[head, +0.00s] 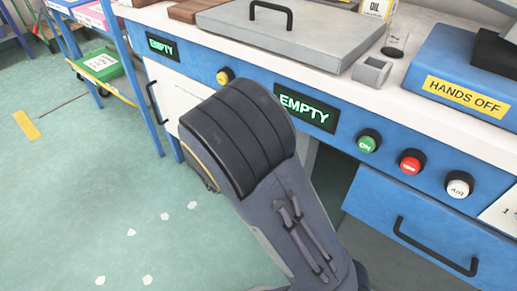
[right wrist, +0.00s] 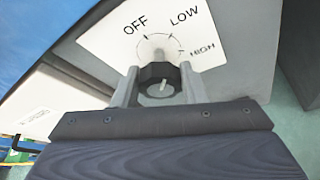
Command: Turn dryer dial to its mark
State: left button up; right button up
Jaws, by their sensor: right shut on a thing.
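The dryer dial (right wrist: 158,90) is a dark faceted knob in the right wrist view, with a short pale line on its face. It stands in front of a white plate (right wrist: 110,42) printed OFF, LOW and HIGH around a thin arc. My right gripper (right wrist: 160,72) has one finger on each side of the dial and is shut on it. Which word the dial points at I cannot tell. In the head view, my dark arm hides the dial and the right gripper. My left gripper is in neither view.
A blue workbench holds two EMPTY displays (head: 305,107), green (head: 368,141), red (head: 411,162) and white (head: 459,186) buttons. A grey lidded plate (head: 285,38) and a blue HANDS OFF box (head: 440,60) stand on top.

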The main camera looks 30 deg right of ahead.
jog(key=m+b, duration=0.1)
jog(key=t+b, duration=0.1)
jog(key=b, duration=0.1)
jog(key=shift+f+m, duration=0.25)
jog(key=shift+m, duration=0.15)
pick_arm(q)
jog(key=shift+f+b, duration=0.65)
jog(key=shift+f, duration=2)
pick_arm(e)
jog(key=shift+r+m+t, duration=0.15)
jog(key=shift+m+t, duration=0.15)
jog(key=shift+t, duration=0.1)
jog(key=o, duration=1)
jog(key=shift+r, duration=0.1)
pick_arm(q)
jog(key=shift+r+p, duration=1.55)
pick_arm(e)
jog(key=shift+v, duration=3.95)
jog(key=shift+d, duration=0.1)
